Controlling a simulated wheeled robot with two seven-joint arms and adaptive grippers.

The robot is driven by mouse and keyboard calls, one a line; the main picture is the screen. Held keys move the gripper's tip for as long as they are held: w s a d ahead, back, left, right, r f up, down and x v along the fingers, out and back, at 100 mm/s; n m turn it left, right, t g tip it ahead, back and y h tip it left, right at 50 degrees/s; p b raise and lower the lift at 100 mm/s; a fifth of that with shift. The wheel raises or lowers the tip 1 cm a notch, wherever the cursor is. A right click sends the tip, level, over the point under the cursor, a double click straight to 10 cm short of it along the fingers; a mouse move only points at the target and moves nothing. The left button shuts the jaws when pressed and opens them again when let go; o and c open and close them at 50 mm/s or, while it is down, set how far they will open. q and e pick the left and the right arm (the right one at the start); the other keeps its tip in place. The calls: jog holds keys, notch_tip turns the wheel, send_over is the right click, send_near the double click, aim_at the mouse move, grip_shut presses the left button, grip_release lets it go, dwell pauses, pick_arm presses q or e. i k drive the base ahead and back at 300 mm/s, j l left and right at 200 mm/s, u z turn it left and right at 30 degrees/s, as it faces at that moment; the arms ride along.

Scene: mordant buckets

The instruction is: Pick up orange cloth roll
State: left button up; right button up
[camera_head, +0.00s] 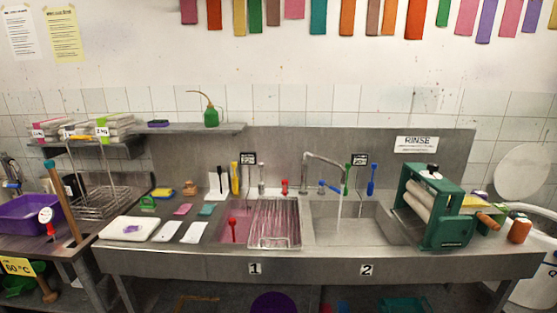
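Neither of my grippers is in view.

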aim_at(520, 228)
jog(key=z, duration=1.7)
